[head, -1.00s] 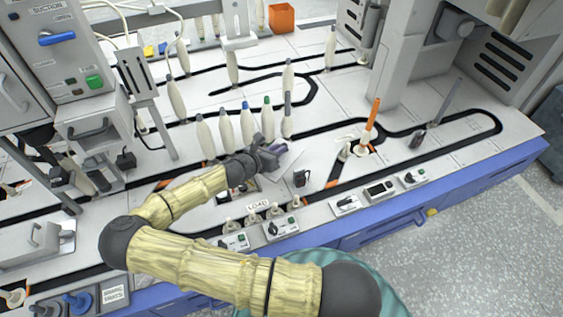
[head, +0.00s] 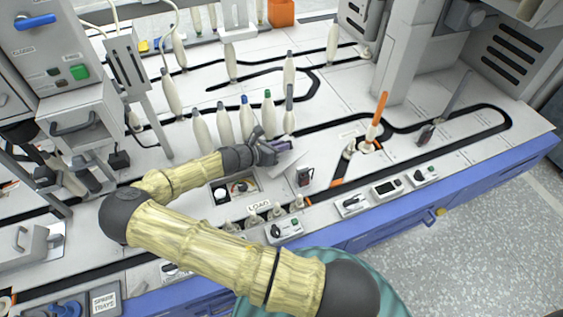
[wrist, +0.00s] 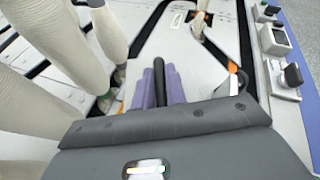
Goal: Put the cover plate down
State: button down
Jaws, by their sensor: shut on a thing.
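The cover plate (head: 287,174) is a thin, pale grey sheet, hard to tell from the white bench top. My gripper (head: 279,147), with purple finger pads, is shut on it just in front of the row of bobbins. In the wrist view the purple fingers (wrist: 161,84) point forward onto the pale plate (wrist: 192,52). I cannot tell whether the plate touches the bench. An open recess (head: 235,190) with small round parts inside lies left of the plate, below my forearm.
Several cream bobbins (head: 225,123) stand close behind my gripper. A small dark switch block (head: 305,177) is at its right. Control boxes (head: 285,229) line the front edge.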

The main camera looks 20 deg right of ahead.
jog(key=shift+f, duration=0.9)
notch_tip(320, 180, down, 4)
jog(key=b, duration=0.3)
jog(key=shift+r, duration=0.1)
jog(key=c, duration=1.4)
grip_release()
jog(key=shift+c, duration=0.2)
